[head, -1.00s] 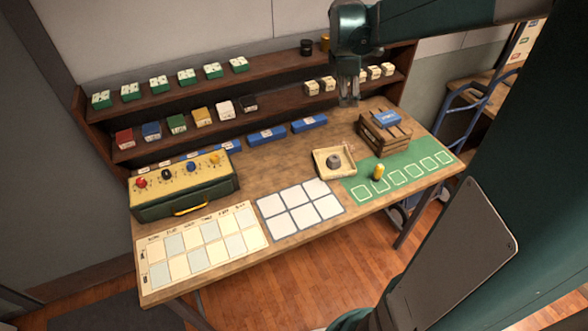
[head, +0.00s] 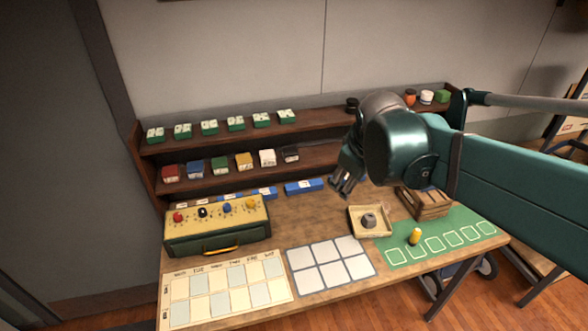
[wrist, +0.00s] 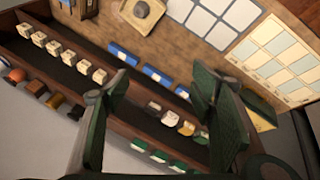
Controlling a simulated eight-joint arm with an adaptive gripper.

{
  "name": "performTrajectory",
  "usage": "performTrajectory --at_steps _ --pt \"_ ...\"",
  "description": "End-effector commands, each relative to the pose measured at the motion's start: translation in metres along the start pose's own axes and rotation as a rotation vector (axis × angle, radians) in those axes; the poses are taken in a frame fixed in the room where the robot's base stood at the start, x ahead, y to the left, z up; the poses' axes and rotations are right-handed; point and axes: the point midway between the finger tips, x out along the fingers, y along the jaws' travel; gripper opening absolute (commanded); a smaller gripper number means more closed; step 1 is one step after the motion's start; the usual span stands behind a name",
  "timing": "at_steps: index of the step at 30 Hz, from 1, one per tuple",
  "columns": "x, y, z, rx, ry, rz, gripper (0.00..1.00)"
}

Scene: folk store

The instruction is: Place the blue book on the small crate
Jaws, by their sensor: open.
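A small blue book-like block (head: 194,169) stands on the lower shelf between a red one (head: 170,172) and a green one (head: 220,165). The small slatted wooden crate (head: 428,206) stands at the table's right, partly hidden by my arm. Its top is only partly seen. In the wrist view the crate (wrist: 87,10) is cut by the upper left edge, with a bit of blue beside it. My gripper (head: 344,187) is open and empty, right of the long blue trays (head: 303,187). Its spread fingers (wrist: 155,88) show in the wrist view.
A cream tray with a grey object (head: 369,220) and a yellow piece (head: 415,236) lie near the crate. A knobbed box (head: 216,228) stands at left. White and calendar grids (head: 330,265) cover the front. Shelf boards bound the back.

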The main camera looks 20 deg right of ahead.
Motion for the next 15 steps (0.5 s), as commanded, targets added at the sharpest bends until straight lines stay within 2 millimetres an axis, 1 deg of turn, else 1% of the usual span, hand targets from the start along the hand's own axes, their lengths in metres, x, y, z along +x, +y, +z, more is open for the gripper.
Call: performTrajectory --at_steps 1,3,15 --pt "-0.004 -0.012 0.003 0.027 0.014 -0.004 0.56" --pt "-0.009 -0.026 0.007 0.075 0.032 -0.01 0.56" --pt "-0.031 -0.103 0.032 0.341 0.127 -0.067 0.56"
